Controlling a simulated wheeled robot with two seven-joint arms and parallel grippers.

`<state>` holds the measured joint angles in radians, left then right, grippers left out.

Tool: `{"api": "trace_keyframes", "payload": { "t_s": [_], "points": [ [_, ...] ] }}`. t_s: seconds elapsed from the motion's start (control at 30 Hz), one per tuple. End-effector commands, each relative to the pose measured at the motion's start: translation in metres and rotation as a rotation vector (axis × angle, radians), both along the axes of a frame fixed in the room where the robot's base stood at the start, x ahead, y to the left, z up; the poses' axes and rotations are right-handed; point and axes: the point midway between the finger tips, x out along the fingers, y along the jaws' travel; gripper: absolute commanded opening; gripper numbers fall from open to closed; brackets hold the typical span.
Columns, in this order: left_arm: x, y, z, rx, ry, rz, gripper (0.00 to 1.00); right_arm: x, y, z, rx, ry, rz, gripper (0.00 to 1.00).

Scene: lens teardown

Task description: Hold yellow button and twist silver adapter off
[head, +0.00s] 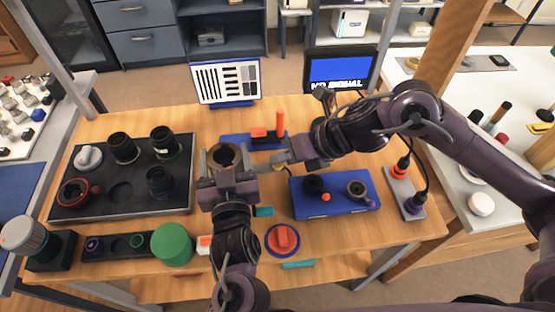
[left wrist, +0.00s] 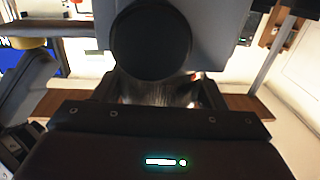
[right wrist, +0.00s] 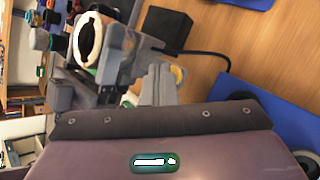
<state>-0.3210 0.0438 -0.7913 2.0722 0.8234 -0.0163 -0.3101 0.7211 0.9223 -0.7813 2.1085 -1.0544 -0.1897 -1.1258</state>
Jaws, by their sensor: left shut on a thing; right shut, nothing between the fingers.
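My left gripper (head: 228,178) is shut on a grey-silver ringed part, which looks like the silver adapter (head: 212,159). The ring faces up in the head view, with a dark middle. In the left wrist view a dark round disc on a grey body (left wrist: 205,45) stands just beyond the fingers.
A black tray (head: 75,207) with lenses lies at the left. A blue box (head: 335,204) with small parts stands to the right of my left arm. A green cylinder (head: 172,244) and a red knob (head: 283,239) stand near the front edge. A screen (head: 340,72) stands behind.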

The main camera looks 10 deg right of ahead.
Motion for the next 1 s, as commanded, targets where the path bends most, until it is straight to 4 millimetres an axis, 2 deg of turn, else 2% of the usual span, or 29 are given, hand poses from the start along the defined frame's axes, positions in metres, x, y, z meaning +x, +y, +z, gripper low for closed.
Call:
{"api": "trace_keyframes", "payload": {
  "t_s": [0.2,0.5,0.53,0.7,1.0],
  "points": [
    [0.0003,-0.0018,0.0003,-0.004,0.002,0.16,0.4,-0.0016,0.0001,-0.0025,-0.003,0.006,0.003,0.0],
    [-0.0003,-0.0006,0.0006,0.0,0.0,0.187,0.4,-0.0015,-0.0002,-0.0026,-0.003,0.006,0.002,0.0],
    [-0.0003,-0.0006,0.0006,0.0,0.0,0.187,0.69,-0.0015,-0.0002,-0.0026,-0.003,0.006,0.002,0.0],
    [-0.0002,-0.0007,0.0004,0.0,0.001,0.186,0.9,-0.0015,-0.0001,-0.0025,-0.004,0.006,0.002,0.0],
    [-0.0002,-0.0003,0.0001,0.0,0.0,0.181,0.9,-0.0015,-0.0001,-0.0025,-0.004,0.006,0.002,0.0]
  ]
}}
